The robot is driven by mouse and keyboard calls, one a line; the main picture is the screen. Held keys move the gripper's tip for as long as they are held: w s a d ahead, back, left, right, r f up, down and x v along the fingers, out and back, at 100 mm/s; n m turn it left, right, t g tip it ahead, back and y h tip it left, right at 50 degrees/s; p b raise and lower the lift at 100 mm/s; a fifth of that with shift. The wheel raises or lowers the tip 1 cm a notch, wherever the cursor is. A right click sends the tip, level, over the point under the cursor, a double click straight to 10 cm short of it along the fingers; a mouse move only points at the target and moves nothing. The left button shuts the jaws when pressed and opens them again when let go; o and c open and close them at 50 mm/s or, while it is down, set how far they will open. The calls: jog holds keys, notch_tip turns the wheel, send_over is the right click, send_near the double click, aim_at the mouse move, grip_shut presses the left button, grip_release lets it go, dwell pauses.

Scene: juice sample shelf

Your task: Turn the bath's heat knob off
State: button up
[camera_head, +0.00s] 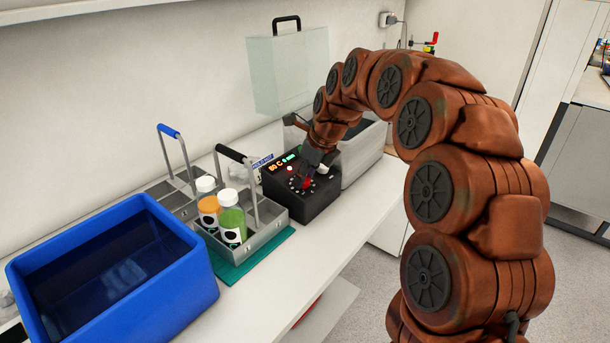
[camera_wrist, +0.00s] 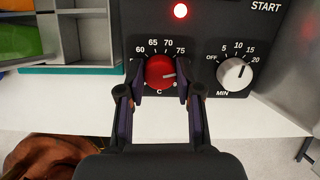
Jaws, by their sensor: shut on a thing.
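The bath's black control box (camera_head: 318,203) stands on the counter, with a lit display and a glowing red light. Its red heat knob (camera_wrist: 160,72) is in the middle of the wrist view; its white pointer aims right, just below the 75 mark. Marks 60 to 75 show above it; the OFF mark is mostly hidden behind a finger. My gripper (camera_wrist: 162,88) is shut on the heat knob, with one finger on each side. In the head view, my gripper (camera_head: 307,181) is small at the box's front.
A white MIN knob (camera_wrist: 235,74) sits right of the heat knob. The grey bath (camera_head: 362,157) is behind my arm.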

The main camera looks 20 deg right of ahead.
grip_shut()
jog(key=shift+n, duration=0.3)
